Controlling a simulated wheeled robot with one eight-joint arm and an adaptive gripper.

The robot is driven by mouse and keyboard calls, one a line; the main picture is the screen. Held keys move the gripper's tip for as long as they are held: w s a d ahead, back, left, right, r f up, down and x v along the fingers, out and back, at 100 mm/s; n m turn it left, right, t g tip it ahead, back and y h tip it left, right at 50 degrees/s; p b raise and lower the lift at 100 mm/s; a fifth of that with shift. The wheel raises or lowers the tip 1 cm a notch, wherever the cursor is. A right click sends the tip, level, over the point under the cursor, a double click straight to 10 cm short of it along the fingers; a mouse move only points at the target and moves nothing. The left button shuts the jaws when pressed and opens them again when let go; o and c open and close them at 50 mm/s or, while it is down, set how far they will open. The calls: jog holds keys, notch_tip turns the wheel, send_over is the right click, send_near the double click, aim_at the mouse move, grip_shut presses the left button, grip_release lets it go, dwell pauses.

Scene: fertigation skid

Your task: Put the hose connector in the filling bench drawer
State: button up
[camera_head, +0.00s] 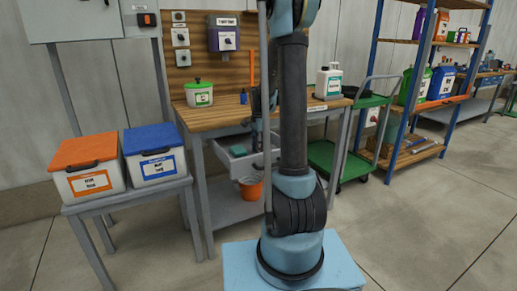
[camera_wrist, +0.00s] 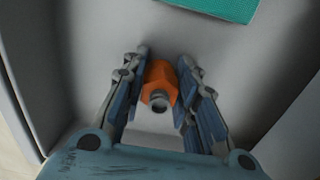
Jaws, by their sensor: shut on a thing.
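The hose connector (camera_wrist: 160,75) is an orange piece with a grey metal end. In the wrist view it sits between the two fingers of my gripper (camera_wrist: 162,58), which is shut on it. Below the fingers is the pale grey floor of the filling bench drawer (camera_wrist: 232,55). In the head view the drawer (camera_head: 226,158) is pulled out under the wooden bench top. My gripper (camera_head: 258,165) is at the drawer there, partly hidden by my arm. I cannot tell whether the connector touches the drawer floor.
A teal pad (camera_wrist: 215,8) lies in the drawer, ahead of the fingers. The drawer walls are close on both sides. An orange bucket (camera_head: 251,189) stands below the drawer. Bins with orange (camera_head: 85,150) and blue (camera_head: 150,138) lids stand at left.

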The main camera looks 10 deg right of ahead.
jog(key=o, duration=0.9)
jog(key=shift+f, duration=0.1)
jog(key=shift+c, duration=0.2)
notch_tip(320, 180, up, 12)
jog(key=shift+s+r, duration=0.1)
jog(key=s+n+t, duration=0.1)
jog(key=s+n, duration=0.6)
jog(key=s, duration=1.1)
jog(key=s+f+n, duration=0.4)
jog(key=s, duration=0.5)
jog(key=s+f+n+t, duration=0.1)
jog(key=s+f+n, duration=0.3)
jog(key=s, duration=0.4)
jog(key=shift+s+f, duration=0.35)
jog(key=shift+f, duration=0.45)
